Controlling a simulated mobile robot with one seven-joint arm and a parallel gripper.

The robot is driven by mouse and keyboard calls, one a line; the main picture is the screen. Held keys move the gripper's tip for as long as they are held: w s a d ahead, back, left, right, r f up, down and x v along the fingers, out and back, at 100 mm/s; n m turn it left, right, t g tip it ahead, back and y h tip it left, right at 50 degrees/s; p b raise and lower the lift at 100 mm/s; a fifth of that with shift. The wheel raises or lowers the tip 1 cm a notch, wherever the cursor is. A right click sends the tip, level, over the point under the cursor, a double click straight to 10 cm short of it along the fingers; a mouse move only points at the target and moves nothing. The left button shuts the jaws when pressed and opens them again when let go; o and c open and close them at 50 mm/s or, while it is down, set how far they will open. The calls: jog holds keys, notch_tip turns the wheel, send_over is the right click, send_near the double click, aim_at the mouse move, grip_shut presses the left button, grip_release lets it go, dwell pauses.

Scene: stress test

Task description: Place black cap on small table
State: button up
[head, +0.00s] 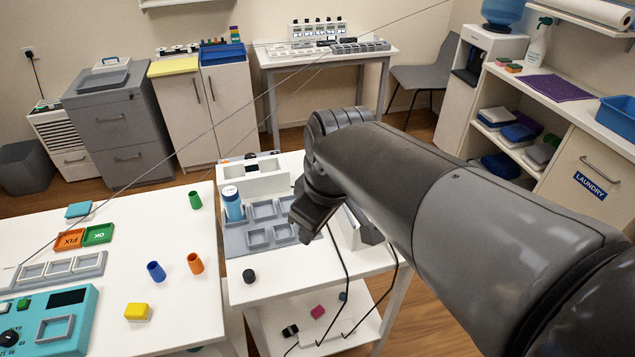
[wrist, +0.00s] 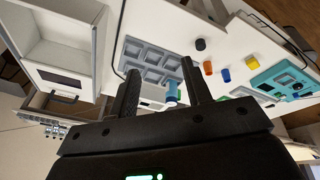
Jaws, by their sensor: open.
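A small black cap (head: 249,275) rests on the front left part of the white small table (head: 280,288) in the middle of the head view. In the wrist view the black cap (wrist: 200,44) shows beyond the right finger, apart from it. My gripper (head: 308,217) is above the right part of this table, behind and to the right of the cap. In the wrist view my gripper (wrist: 161,72) has its two fingers spread, with nothing held between them. My arm hides part of the table's right side.
The left table (head: 175,290) holds orange, blue and green cups and a yellow block (head: 137,311). A lower shelf (head: 270,318) holds small items. Dark cables hang by the table's right side.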

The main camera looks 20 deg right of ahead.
jog(key=shift+s+d+r+m+t+h, duration=0.15)
jog(key=shift+s+d+m+t, duration=0.35)
jog(key=shift+m, duration=0.8)
jog(key=shift+s+d+r+m+t+h, duration=0.2)
jog(key=shift+s+d+m, duration=0.35)
jog(key=shift+s+m, duration=0.6)
jog(key=shift+s+d+r+m+t+h, duration=0.1)
jog(key=shift+s+d+m+t, duration=0.4)
jog(key=shift+m, duration=0.95)
